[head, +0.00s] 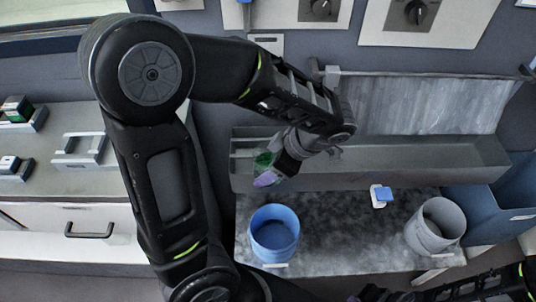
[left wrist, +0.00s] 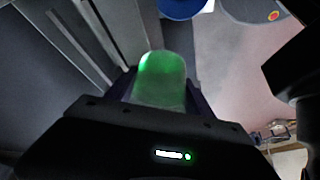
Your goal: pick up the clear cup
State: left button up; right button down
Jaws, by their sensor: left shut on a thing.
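The clear cup (left wrist: 160,78) is between the fingers of my left gripper in the left wrist view, looking see-through with a green tint. In the head view my left gripper (head: 268,170) is at the left end of a long grey trough, with the cup (head: 264,158) showing as a small green patch, partly hidden by the fingers. The gripper is shut on the cup. I cannot tell from these views how far the cup is above any surface. My right arm lies along the lower right edge of the head view; its gripper's fingers are not clear.
A blue bin (head: 274,234) and a grey bin (head: 434,226) stand on a mottled grey table (head: 330,225). A small white and blue item (head: 381,195) lies between them. The grey trough (head: 430,162) runs behind. A larger blue container (head: 500,212) is at the right.

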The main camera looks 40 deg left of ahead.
pick_arm(q)
jog(key=s+d+b, duration=0.1)
jog(key=s+d, duration=0.4)
jog(key=s, duration=0.1)
jog(key=shift+s, duration=0.3)
dwell(0.4)
